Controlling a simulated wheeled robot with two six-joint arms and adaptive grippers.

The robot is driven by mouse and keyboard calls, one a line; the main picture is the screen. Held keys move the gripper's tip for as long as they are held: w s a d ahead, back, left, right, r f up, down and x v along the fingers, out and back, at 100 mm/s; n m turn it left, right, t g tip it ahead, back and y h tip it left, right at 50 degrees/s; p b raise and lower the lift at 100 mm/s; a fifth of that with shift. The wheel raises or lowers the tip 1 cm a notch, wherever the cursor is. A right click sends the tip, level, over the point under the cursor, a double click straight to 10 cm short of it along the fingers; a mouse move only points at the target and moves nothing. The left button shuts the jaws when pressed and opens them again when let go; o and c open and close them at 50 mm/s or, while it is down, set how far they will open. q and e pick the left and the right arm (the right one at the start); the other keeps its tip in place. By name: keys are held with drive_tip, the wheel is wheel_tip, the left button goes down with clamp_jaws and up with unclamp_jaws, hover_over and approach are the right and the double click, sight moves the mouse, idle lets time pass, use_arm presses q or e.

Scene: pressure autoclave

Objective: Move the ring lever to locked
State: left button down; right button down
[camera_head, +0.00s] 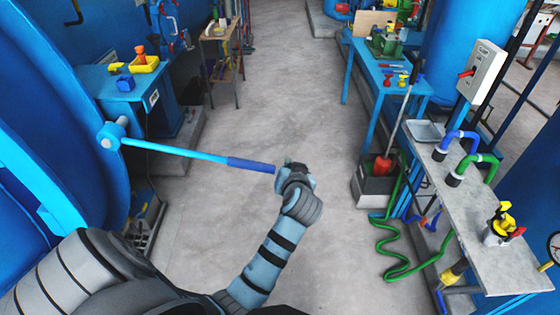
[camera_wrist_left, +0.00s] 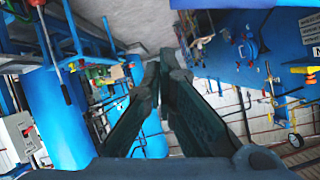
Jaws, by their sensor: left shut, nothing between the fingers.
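The ring lever (camera_head: 180,152) is a long light-blue rod with a darker blue grip (camera_head: 250,164) at its free end. It runs from a pale hub (camera_head: 110,136) on the large blue vessel door at the left, out to the right and slightly down in the head view. My left gripper (camera_head: 288,168) is at the free end of the grip in that view; I cannot tell if they touch. In the left wrist view my left gripper (camera_wrist_left: 163,66) has its dark fingers together at the tips, with nothing between them. The lever does not show there. My right gripper is not seen.
The large blue vessel (camera_head: 50,130) fills the left. A blue stand (camera_head: 125,85) with a yellow bin is behind the lever. At the right are a grey bench (camera_head: 480,230), a blue workbench (camera_head: 385,75) and a green hose (camera_head: 390,250). The floor between is clear.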

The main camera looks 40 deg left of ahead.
use_arm(q)
drive_tip(key=shift+s+a+r+n, duration=0.1)
drive_tip(key=shift+a+r+n, duration=0.1)
drive_tip(key=shift+r, duration=0.4)
drive_tip(key=shift+a+r+n, duration=0.15)
drive_tip(key=shift+r+n, duration=0.05)
drive_tip(key=shift+r, duration=0.35)
drive_tip(key=w+a+f, duration=0.5)
drive_tip(key=a+f, duration=0.1)
drive_tip(key=f, duration=0.2)
drive_tip(key=shift+w+a+b, duration=0.15)
drive_tip(key=shift+a+b, duration=0.15)
drive_tip(key=shift+b, duration=0.1)
